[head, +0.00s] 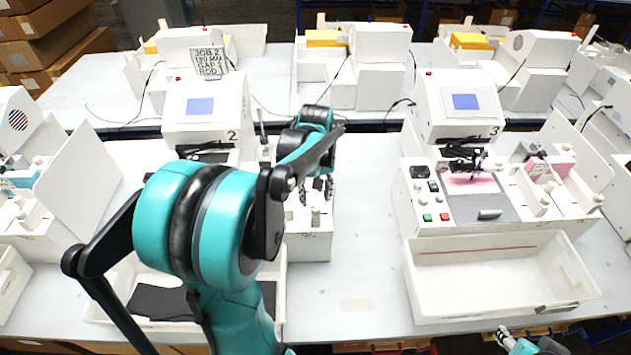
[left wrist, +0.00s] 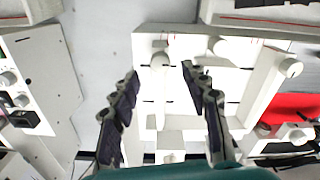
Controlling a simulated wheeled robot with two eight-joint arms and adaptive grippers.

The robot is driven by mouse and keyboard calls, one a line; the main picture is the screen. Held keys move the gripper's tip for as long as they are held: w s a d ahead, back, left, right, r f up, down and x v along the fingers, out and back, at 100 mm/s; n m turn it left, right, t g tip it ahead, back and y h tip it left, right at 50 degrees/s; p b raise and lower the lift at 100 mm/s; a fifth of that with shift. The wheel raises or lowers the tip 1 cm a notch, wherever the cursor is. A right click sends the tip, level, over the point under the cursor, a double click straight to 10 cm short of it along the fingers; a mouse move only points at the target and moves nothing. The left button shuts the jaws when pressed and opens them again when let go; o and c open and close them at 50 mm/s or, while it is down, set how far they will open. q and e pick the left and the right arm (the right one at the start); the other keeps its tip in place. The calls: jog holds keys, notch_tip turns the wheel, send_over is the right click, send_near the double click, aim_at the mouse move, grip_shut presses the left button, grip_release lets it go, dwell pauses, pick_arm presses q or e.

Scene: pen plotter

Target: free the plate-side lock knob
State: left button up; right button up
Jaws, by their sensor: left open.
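My left gripper (head: 316,188) is over the right part of plotter 2 (head: 310,240). In the left wrist view the left gripper (left wrist: 160,73) is open, with a white round knob (left wrist: 158,60) between and just beyond its fingertips. The fingers look apart from this knob. A second white knob (left wrist: 220,47) is to its right, and another (left wrist: 290,67) sits on the upright panel farther right. I cannot tell which is the plate-side lock knob. My arm hides much of plotter 2. My right gripper (head: 503,334) is low at the right; its opening is unclear.
Plotter 3 (head: 450,215) stands to the right with an open white tray (head: 500,311) in front. Bare table (head: 365,230) lies between the two plotters. Upright white panels flank the left gripper in the wrist view. More machines stand on the rear table.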

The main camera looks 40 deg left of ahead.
aim_at(316, 208)
pick_arm(q)
notch_tip(316, 208, up, 8)
jog(key=shift+d+f, duration=0.15)
jog(key=shift+f, duration=0.05)
dwell(0.5)
